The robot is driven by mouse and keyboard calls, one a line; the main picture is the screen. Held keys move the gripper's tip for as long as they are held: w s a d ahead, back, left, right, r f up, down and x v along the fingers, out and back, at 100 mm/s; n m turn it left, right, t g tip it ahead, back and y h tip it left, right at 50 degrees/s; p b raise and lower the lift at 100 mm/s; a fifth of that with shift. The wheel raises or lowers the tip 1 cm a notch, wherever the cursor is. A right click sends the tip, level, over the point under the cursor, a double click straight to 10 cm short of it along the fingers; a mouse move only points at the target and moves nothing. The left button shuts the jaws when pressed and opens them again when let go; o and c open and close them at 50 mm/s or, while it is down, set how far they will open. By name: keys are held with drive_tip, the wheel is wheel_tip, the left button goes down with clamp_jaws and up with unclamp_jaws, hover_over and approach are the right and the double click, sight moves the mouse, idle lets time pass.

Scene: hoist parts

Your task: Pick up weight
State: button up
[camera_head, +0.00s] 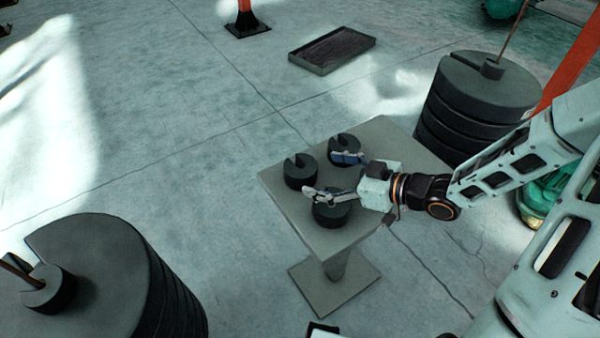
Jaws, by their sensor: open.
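Three small dark slotted weights sit on a small grey pedestal table (350,228). One weight (299,174) is at the left, one weight (342,143) is at the back, and one weight (332,212) is at the front. My gripper (332,176) comes in from the right and is open over the table. One finger shows over the back weight and the other over the front weight, each partly covering it. The left weight is just beyond the fingertips. I cannot tell whether the fingers touch any weight.
A large stack of dark slotted weights (473,105) with a rod stands at the back right. Another large stack (110,265) stands at the lower left. A shallow dark tray (332,50) lies on the floor behind. Orange posts (245,15) stand at the back.

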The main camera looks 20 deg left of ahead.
sight(305, 167)
drive_tip(key=b+x, duration=0.1)
drive_tip(key=x, duration=0.6)
drive_tip(key=shift+w+a+f+b, duration=0.15)
drive_tip(key=shift+w+f+b, duration=0.1)
drive_tip(key=shift+b, duration=0.15)
drive_tip(key=shift+c, duration=0.3)
drive_tip(key=c, duration=2)
drive_tip(key=shift+a+r, duration=0.1)
drive_tip(key=shift+r, duration=0.15)
drive_tip(key=shift+c, duration=0.7)
drive_tip(key=shift+r, duration=0.1)
